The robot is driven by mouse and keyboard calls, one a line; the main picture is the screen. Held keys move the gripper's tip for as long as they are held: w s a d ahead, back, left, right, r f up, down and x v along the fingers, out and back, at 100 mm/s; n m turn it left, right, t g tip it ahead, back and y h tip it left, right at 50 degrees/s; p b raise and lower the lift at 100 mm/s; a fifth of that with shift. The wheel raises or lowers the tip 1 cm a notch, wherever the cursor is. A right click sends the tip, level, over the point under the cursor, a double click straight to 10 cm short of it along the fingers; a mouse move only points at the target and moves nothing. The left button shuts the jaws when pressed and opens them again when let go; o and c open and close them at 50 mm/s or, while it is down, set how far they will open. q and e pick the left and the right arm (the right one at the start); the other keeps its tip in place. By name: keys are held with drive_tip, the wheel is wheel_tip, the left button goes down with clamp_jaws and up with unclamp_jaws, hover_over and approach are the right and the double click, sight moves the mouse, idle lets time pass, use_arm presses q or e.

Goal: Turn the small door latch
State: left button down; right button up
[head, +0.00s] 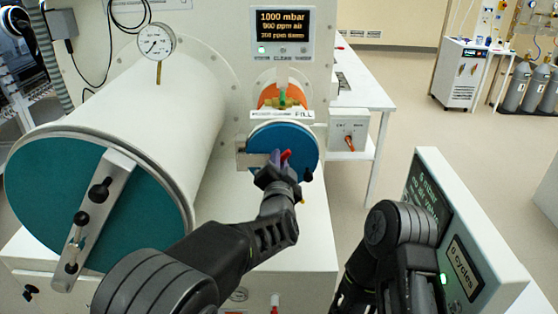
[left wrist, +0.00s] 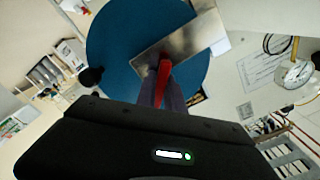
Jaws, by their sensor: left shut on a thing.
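The small round door (head: 302,140) is blue and closes the front of the small port. A metal bar (head: 244,158) crosses its face and sticks out past its left edge; the bar also shows in the left wrist view (left wrist: 197,36). A red latch handle (head: 286,155) stands out from the bar. In the left wrist view the red handle (left wrist: 163,76) is between the purple fingers. My left gripper (head: 281,162) is shut on this handle, in front of the door, and partly hides it. My right arm shows at the lower right, but its gripper does not show.
A large cylinder with a teal door (head: 40,192) and a barred clamp stands to the left. A white box with a red-orange handle (head: 350,143) is right of the small door. A white panel with a screen (head: 466,268) stands at the right, near my right arm.

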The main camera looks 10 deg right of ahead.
use_arm(q)
drive_tip(key=n+b, duration=0.2)
drive_tip(key=b, duration=0.1)
drive_tip(key=shift+f, duration=0.2)
drive_tip(key=n+b, duration=0.4)
drive_tip(key=shift+a+n, duration=0.15)
drive_tip(key=shift+n, duration=0.25)
drive_tip(key=n+b, duration=0.4)
drive_tip(key=n, duration=0.2)
drive_tip(key=shift+w+a, duration=0.1)
drive_tip(key=shift+a, duration=0.05)
drive_tip(key=n+b, duration=0.3)
drive_tip(key=n, duration=0.2)
drive_tip(key=shift+a+r, duration=0.1)
drive_tip(key=c, duration=1.4)
unclamp_jaws()
drive_tip(key=shift+r, duration=0.1)
drive_tip(key=shift+c, duration=0.2)
